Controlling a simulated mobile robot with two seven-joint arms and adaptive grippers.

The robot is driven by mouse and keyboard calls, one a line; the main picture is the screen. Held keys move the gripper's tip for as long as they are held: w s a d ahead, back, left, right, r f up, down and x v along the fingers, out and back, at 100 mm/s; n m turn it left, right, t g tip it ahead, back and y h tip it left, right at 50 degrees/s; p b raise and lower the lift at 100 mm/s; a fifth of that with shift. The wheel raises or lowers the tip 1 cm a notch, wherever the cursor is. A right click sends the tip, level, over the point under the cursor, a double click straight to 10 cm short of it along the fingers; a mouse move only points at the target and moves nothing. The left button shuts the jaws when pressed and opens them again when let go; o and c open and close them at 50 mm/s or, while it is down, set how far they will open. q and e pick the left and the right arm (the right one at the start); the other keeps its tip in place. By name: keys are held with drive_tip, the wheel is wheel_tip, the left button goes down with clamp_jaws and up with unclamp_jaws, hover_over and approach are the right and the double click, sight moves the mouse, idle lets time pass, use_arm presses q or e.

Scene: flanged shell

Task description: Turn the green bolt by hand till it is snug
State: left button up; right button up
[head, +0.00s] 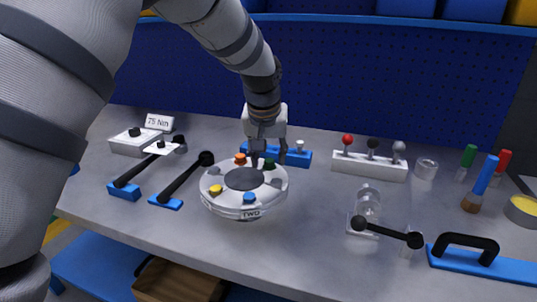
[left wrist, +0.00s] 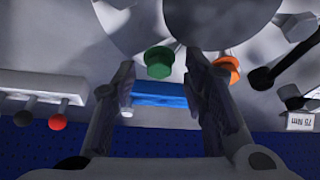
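The round white flanged shell (head: 228,205) sits on the grey bench, with a dark centre and a "TWO" label in front. The green bolt (head: 269,164) stands on its far right rim. Orange (head: 240,159), yellow (head: 215,190) and blue (head: 249,198) bolts also show on the rim. My left gripper (head: 269,157) points down over the green bolt, fingers apart. In the left wrist view the green bolt head (left wrist: 158,60) lies between the spread fingertips (left wrist: 162,68), with gaps on both sides. The orange bolt (left wrist: 228,68) is just outside the right-hand finger. My right gripper is not in view.
A blue bolt rack (head: 295,157) stands close behind the gripper. Two wrenches with blue ends (head: 124,191) lie left, near a "75 Nm" sign (head: 158,122). A white block with knobs (head: 369,165), clear parts and a blue-based handle (head: 487,265) are right. The bench front is mostly clear.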

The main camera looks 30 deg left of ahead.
use_arm(q)
clamp_jaws()
